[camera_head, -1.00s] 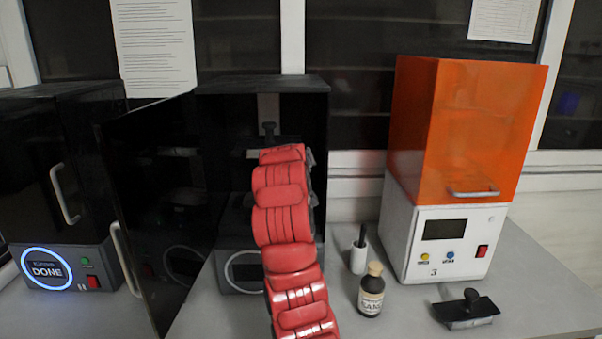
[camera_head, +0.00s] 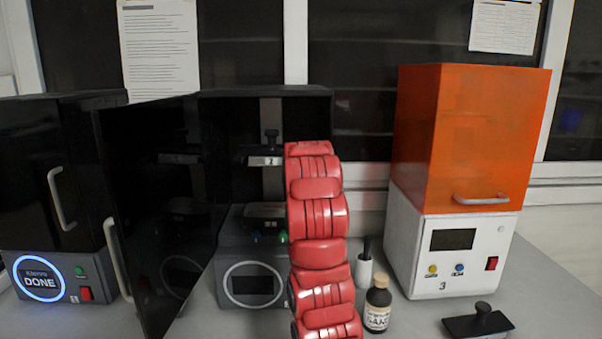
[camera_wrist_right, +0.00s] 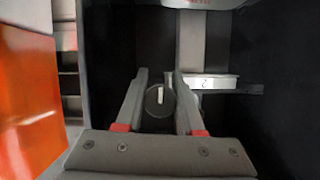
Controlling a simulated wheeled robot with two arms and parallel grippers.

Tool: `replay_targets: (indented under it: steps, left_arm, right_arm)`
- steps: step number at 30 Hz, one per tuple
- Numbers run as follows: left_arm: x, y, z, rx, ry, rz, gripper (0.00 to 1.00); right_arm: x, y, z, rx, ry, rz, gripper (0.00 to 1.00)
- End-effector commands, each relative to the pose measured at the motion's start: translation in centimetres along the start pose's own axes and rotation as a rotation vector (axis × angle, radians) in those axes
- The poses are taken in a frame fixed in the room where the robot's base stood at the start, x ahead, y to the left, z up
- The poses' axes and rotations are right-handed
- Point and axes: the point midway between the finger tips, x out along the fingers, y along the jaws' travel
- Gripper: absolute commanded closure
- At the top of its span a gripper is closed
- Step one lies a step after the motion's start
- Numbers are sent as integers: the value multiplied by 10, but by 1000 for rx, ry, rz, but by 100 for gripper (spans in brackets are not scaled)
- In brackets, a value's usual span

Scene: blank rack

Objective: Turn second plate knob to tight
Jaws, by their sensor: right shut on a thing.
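The second plate (camera_head: 265,161), with a label marked 2, hangs inside the open black printer in the head view. The label (camera_wrist_right: 215,82) also shows in the wrist view. Beside it is a round dark knob (camera_wrist_right: 159,98) with a white pointer line, upright in that view. My right gripper (camera_wrist_right: 159,76) has its two fingers on either side of this knob, shut on it. In the head view my red right arm hides the gripper and the side knob. My left gripper is in neither view.
The black printer's door (camera_head: 150,200) stands open to the left. On the right are a small dark bottle (camera_head: 377,305), a white container (camera_head: 364,272), an orange-covered printer (camera_head: 470,140) and a loose black plate (camera_head: 478,323). A closed black printer (camera_head: 45,285) reads DONE at left.

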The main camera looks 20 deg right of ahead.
Motion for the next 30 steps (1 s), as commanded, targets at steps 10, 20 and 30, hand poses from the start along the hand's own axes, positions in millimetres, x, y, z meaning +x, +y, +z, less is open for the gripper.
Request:
replay_targets:
  steps: [10,20,30]
  left_arm:
    - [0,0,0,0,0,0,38]
    - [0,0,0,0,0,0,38]
    - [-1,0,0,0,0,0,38]
  right_arm:
    - [0,0,0,0,0,0,52]
    - [0,0,0,-1,1,0,36]
    - [-32,-1,-1,0,5,-3,36]
